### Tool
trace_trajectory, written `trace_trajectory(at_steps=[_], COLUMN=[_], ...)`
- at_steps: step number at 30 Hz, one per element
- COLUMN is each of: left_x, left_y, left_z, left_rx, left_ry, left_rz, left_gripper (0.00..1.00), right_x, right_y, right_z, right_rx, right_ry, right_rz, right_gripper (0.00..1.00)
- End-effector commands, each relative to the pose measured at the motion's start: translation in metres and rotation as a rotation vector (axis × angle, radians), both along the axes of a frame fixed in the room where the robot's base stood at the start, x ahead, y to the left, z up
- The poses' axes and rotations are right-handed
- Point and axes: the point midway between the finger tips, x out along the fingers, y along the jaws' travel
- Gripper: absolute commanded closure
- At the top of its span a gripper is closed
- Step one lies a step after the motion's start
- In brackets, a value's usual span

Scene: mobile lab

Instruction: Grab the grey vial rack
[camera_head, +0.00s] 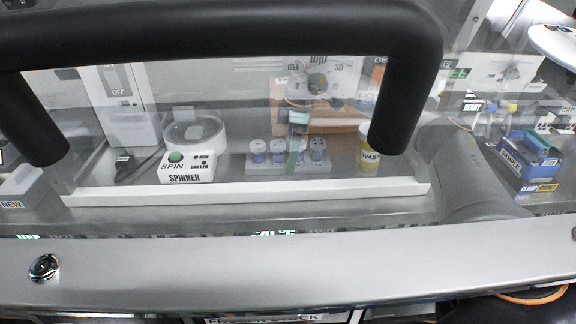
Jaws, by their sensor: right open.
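The grey vial rack (284,168) stands on the bench behind the clear pane, near the middle of the view. The fingers hide part of the row. My left gripper is not in view.
A white spinner (186,168) with a green button stands left of the rack. A yellow waste cup (369,158) stands to its right. A thick black handle (230,32) and the pane's white lower edge (250,191) cross the front. Blue sample boxes (528,158) lie at far right.

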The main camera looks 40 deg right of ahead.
Motion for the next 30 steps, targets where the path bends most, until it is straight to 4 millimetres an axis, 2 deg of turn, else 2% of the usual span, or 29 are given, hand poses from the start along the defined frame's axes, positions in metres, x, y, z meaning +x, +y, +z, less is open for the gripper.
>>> trace_trajectory(at_steps=[3, 10, 30], left_x=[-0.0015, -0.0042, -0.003], left_y=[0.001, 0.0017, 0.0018], left_z=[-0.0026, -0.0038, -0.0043], left_rx=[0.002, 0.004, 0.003], left_ry=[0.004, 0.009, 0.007], left_rz=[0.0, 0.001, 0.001], left_gripper=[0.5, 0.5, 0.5], right_x=[0.0008, 0.0011, 0.0011], right_y=[0.0013, 0.0016, 0.0017], right_z=[-0.0089, -0.009, -0.0087], right_rx=[0.0, 0.0, 0.001], right_ry=[0.0, -0.002, -0.002], right_rz=[0.001, 0.001, 0.002], right_gripper=[0.0, 0.0, 0.75])
